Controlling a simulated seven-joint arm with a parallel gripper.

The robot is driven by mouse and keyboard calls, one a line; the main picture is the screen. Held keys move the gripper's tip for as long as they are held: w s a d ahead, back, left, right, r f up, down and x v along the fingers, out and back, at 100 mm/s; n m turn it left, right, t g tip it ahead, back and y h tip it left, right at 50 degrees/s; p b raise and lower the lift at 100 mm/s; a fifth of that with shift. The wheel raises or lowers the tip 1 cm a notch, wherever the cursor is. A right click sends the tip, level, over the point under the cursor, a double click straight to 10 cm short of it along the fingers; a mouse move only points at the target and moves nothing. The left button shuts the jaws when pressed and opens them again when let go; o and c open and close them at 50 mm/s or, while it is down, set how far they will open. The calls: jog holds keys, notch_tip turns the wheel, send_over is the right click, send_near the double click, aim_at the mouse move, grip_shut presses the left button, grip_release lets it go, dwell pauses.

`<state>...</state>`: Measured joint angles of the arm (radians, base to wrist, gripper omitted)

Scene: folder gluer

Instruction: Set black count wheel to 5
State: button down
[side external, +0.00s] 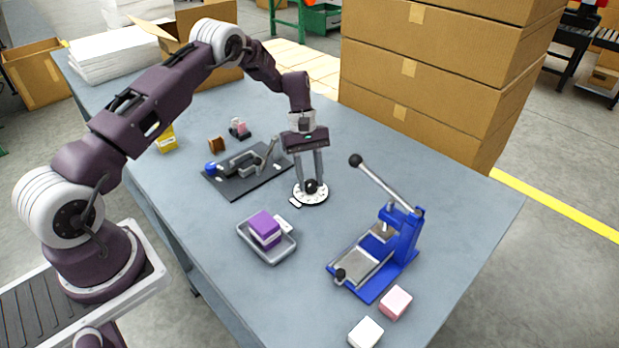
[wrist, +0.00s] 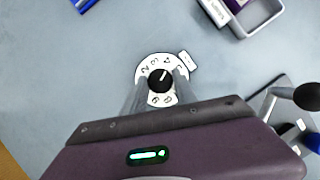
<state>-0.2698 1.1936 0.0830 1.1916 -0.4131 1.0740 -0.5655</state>
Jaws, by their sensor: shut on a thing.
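The black count wheel (wrist: 160,82) is a round black knob with a short white line on top, in the middle of a white numbered dial (wrist: 150,68). In the wrist view the white line points up and slightly right, near the 4; the exact reading is hard to tell. In the side view the knob (side external: 311,187) and dial (side external: 311,199) lie flat on the table. My gripper (side external: 312,180) points down from above, its two fingers shut on the knob's sides.
A small white tag (wrist: 188,60) lies beside the dial. A black plate with a metal clamp (side external: 247,172) is left of it, a grey tray with purple blocks (side external: 267,250) in front, and a blue lever press (side external: 385,255) to the right. Stacked cartons (side external: 430,80) stand behind.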

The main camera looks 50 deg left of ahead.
jog(key=shift+m+g+y, duration=0.4)
jog(key=shift+m+g, duration=0.2)
jog(key=shift+m, duration=1.1)
jog(key=shift+d+m, duration=0.1)
jog(key=shift+m, duration=0.2)
jog(key=c, duration=1)
grip_release()
jog(key=shift+w+r, duration=0.1)
